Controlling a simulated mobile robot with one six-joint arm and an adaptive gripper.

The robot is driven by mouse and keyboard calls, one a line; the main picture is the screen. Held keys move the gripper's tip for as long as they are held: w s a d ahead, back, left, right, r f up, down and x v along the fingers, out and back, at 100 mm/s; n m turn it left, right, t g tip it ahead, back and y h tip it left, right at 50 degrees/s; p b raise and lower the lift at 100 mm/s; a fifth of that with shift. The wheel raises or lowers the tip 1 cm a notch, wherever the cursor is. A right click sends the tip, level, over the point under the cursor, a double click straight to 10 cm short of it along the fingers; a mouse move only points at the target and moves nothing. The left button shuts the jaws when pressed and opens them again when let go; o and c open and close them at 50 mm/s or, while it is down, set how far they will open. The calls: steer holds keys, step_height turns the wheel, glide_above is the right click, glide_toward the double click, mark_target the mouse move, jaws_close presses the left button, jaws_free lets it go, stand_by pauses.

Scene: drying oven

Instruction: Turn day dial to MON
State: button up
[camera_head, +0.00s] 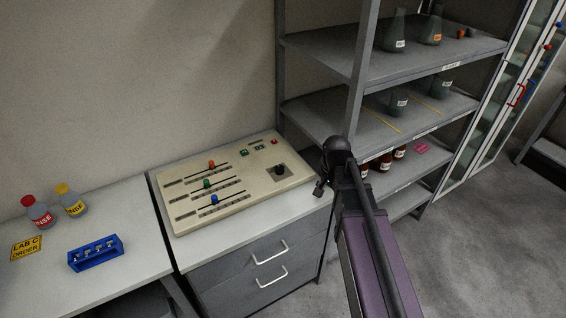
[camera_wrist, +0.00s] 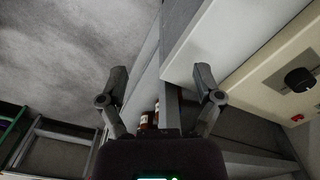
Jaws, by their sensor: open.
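A cream control panel (camera_head: 185,213) lies on top of the grey drawer cabinet. A black round knob (camera_head: 279,170) sits in a dark square at the panel's right end; I take it for the day dial. No day label can be read on it. The knob also shows at the right edge of the wrist view (camera_wrist: 299,79), beside a red button. My gripper (camera_wrist: 161,82) is open and empty, its two fingers spread wide. It is off to the right of the panel and apart from the knob. In the head view my arm hides most of the gripper.
The panel carries three sliders with red (camera_head: 211,164), green (camera_head: 207,184) and blue (camera_head: 215,199) knobs. Grey shelves (camera_head: 330,52) with flasks and brown bottles stand close at the right. A blue rack (camera_head: 96,262) and two bottles stand on the left bench.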

steer(key=w+a+r+m+p, duration=0.4)
steer(key=w+a+r+m, duration=0.1)
steer(key=w+a, duration=0.35)
step_height(320, 180, up, 4)
steer(key=m+p, duration=0.4)
steer(key=m, duration=0.1)
glide_above(280, 167)
steer(key=shift+a+f, duration=0.1)
steer(key=shift+f, duration=0.1)
steer(key=shift+f+b, duration=0.1)
steer(key=shift+b, duration=0.2)
step_height(280, 167, down, 14)
steer(key=b, duration=1.3)
steer(key=shift+r, duration=0.2)
steer(key=shift+b, duration=0.3)
